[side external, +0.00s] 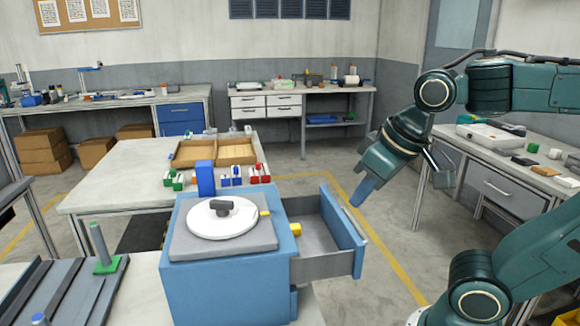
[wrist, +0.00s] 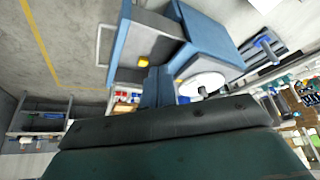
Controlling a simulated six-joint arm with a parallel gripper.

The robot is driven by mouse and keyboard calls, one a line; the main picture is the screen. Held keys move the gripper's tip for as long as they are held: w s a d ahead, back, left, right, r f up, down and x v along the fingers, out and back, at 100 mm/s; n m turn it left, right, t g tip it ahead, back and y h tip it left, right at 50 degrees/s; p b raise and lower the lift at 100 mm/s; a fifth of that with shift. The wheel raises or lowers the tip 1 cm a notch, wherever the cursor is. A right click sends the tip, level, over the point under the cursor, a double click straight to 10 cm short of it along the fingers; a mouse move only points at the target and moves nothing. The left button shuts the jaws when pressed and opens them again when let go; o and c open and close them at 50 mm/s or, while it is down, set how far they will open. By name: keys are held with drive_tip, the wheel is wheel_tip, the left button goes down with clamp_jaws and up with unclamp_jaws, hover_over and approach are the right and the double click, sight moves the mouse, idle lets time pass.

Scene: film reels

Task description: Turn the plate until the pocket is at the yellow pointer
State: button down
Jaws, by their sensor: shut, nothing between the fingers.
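The white round plate (side external: 222,219) lies on a grey square base on top of the blue cabinet (side external: 225,285). A dark knob (side external: 222,206) stands up from the plate. The yellow pointer (side external: 265,213) is at the plate's right side. I cannot make out the pocket. My gripper (side external: 361,192) is shut and empty, in the air to the right of the plate, above the open drawer's front, and apart from both. The wrist view shows the plate (wrist: 203,84) beyond my blue fingers (wrist: 158,88), and the pointer (wrist: 178,81) as a small yellow spot.
A blue upright block (side external: 206,178) stands behind the plate. A green post (side external: 101,245) is at left. A table with a wooden tray (side external: 236,152) and small coloured items stands behind.

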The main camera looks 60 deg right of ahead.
drive_tip(key=s, duration=0.1)
drive_tip(key=f, duration=0.1)
drive_tip(key=s+n, duration=0.1)
drive_tip(key=shift+s+a+f, duration=0.25)
drive_tip(key=shift+s+f, duration=0.1)
drive_tip(key=shift+f, duration=0.05)
drive_tip(key=c, duration=1.7)
unclamp_jaws()
drive_tip(key=shift+o, duration=1.3)
drive_tip(key=shift+w+r, duration=0.15)
drive_tip(key=shift+r, duration=0.05)
wheel_tip(320, 180, up, 10)
drive_tip(key=n+g, duration=0.5)
drive_tip(key=n, duration=0.1)
hover_over(221, 201)
drive_tip(key=shift+f, duration=0.15)
drive_tip(key=shift+f, duration=0.15)
drive_tip(key=shift+f, duration=6.75)
